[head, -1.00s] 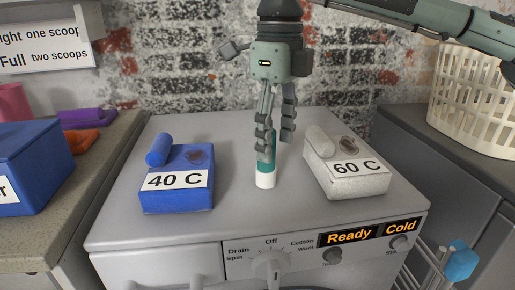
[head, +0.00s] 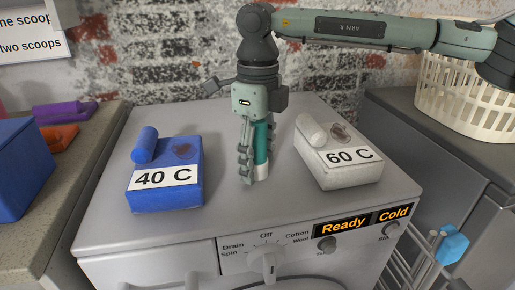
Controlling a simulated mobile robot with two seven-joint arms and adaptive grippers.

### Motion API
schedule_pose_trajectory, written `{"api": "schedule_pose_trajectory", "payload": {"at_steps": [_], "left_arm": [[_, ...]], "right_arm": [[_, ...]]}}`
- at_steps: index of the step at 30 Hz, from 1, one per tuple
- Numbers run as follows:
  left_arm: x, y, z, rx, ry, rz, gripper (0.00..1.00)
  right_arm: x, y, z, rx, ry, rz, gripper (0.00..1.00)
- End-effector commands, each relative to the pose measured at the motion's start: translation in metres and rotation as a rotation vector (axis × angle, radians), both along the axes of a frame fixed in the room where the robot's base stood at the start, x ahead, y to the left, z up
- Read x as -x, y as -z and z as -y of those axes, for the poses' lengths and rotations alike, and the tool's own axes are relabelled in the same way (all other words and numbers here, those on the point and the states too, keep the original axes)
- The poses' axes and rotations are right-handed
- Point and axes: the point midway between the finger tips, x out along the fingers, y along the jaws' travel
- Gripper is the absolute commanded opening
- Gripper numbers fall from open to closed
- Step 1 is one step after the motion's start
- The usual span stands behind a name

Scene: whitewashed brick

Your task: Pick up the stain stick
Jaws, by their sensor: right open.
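The stain stick (head: 261,150), a slim teal tube with a white lower end, stands upright on top of the washing machine (head: 235,215), between the two boxes. My right gripper (head: 256,165) points down at it from above, open. One finger shows along the stick's left side and covers part of it. The other finger is mostly hidden, and I cannot tell whether either one touches the stick. My left gripper is not in view.
A blue "40 C" box (head: 165,195) stands left of the stick and a white "60 C" box (head: 350,172) right of it, each with a roll-shaped piece on top. A white basket (head: 455,95) stands at right. The machine top's front is clear.

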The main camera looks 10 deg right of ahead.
Motion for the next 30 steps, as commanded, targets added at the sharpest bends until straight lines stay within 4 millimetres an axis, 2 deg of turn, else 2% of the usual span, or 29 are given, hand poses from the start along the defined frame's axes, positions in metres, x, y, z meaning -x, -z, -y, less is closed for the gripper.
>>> {"api": "schedule_pose_trajectory", "payload": {"at_steps": [5,6,18,30], "left_arm": [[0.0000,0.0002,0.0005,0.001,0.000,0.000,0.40],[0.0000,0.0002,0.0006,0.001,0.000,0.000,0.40],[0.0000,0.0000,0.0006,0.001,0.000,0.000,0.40],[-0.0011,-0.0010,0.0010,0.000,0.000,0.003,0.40]], "right_arm": [[-0.0001,0.0004,0.0001,0.000,0.000,0.000,0.58],[-0.0001,0.0004,0.0001,0.000,0.000,0.000,0.55],[-0.0001,-0.0001,0.0000,0.001,0.000,0.001,0.06],[-0.0004,-0.0072,-0.0002,0.000,0.000,0.001,0.04]]}}
